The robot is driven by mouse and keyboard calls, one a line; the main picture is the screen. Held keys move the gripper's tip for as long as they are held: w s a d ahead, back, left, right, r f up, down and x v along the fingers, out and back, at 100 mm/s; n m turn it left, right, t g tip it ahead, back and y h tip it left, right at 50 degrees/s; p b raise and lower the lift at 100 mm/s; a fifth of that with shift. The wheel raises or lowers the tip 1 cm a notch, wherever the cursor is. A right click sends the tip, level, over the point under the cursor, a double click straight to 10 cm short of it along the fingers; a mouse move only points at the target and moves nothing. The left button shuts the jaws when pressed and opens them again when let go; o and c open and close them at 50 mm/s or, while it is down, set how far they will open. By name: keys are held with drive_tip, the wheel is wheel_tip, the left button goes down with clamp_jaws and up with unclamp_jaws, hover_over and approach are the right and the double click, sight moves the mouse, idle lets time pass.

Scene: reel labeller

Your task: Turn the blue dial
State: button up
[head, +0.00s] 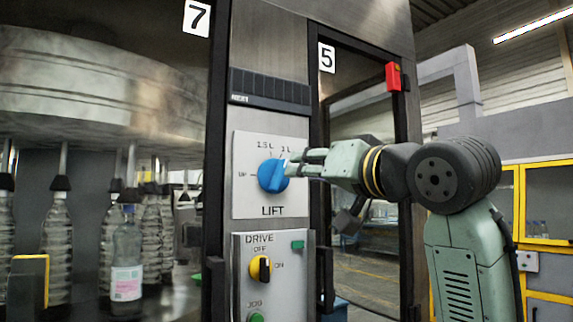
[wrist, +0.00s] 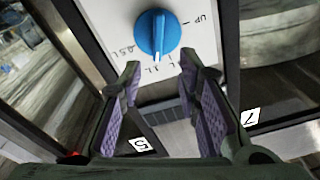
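The blue dial (head: 271,175) sits on a white plate marked LIFT (head: 256,211) on the machine's metal column. Its white pointer mark is toward the 1 L label in the wrist view, where the dial (wrist: 157,33) is at the top centre. My gripper (head: 291,168) is right at the dial's right side in the head view. In the wrist view my gripper (wrist: 163,85) has its two purple-padded fingers spread apart with nothing between them. The dial lies just beyond the fingertips; whether a fingertip touches it I cannot tell.
Below the dial is the DRIVE panel (head: 283,260) with a yellow and black switch (head: 260,268) and green buttons. A carousel of clear bottles (head: 126,260) stands at left. A dark door frame (head: 318,180) is close beside my gripper.

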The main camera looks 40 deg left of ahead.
sight(283, 170)
drive_tip(key=shift+m+h, duration=0.3)
drive_tip(key=shift+h, duration=0.3)
drive_tip(key=p+x, duration=0.1)
drive_tip(key=x, duration=0.1)
drive_tip(key=p+x, duration=0.1)
drive_tip(key=x, duration=0.2)
drive_tip(key=r+p+x, duration=0.1)
drive_tip(key=p+x, duration=0.1)
drive_tip(key=x, duration=0.1)
drive_tip(key=shift+w+a, duration=0.15)
drive_tip(key=shift+a, duration=0.05)
drive_tip(key=shift+c, duration=0.6)
clamp_jaws()
